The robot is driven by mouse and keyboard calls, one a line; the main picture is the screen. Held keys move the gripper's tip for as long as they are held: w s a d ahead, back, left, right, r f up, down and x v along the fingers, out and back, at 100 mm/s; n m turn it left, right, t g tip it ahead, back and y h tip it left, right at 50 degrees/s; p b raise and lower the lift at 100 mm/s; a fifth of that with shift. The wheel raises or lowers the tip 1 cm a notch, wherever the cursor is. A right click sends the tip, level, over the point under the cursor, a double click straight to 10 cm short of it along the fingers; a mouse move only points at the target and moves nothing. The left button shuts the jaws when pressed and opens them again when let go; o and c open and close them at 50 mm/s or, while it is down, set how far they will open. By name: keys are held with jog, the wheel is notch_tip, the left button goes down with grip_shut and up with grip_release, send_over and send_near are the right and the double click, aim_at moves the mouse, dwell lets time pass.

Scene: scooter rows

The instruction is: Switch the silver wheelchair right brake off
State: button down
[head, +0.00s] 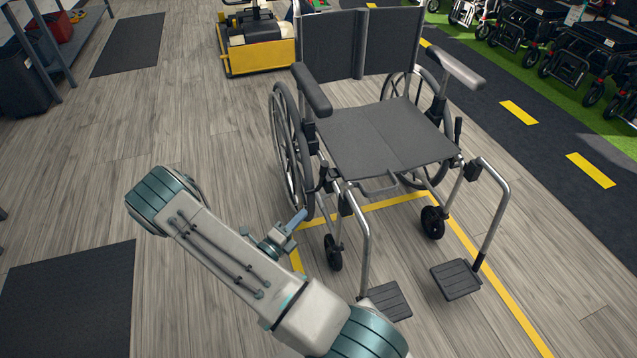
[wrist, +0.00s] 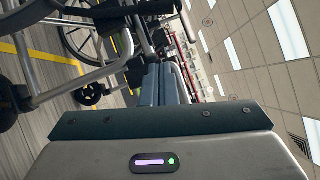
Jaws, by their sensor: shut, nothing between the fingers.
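The silver wheelchair (head: 385,142) stands facing me, with a dark seat and backrest. Its right side is at picture left. The dark right brake lever (head: 323,176) stands up beside the front of the right wheel (head: 291,150). My gripper (head: 302,216) is below and slightly left of that lever in the head view, apart from it as far as I can tell. In the wrist view its blue-grey fingers (wrist: 165,72) are together and empty, pointing toward the chair's tubing. A front caster (wrist: 88,94) shows at left there; I cannot pick out the lever clearly.
Footplates (head: 388,300) and front tubes stand close right of my forearm. Yellow floor lines (head: 385,203) run under the chair. A yellow-based scooter (head: 258,50) is behind it, and several folded chairs stand at upper right.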

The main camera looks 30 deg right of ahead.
aim_at(322, 174)
jog(key=shift+d, duration=0.1)
jog(key=w+a+b+x, duration=0.1)
jog(key=w+b+x, duration=0.1)
jog(key=x, duration=1)
jog(key=shift+w+d+r+b, duration=0.3)
jog(key=shift+w+r+b, duration=0.1)
jog(key=shift+b, duration=0.2)
jog(key=shift+r, duration=0.15)
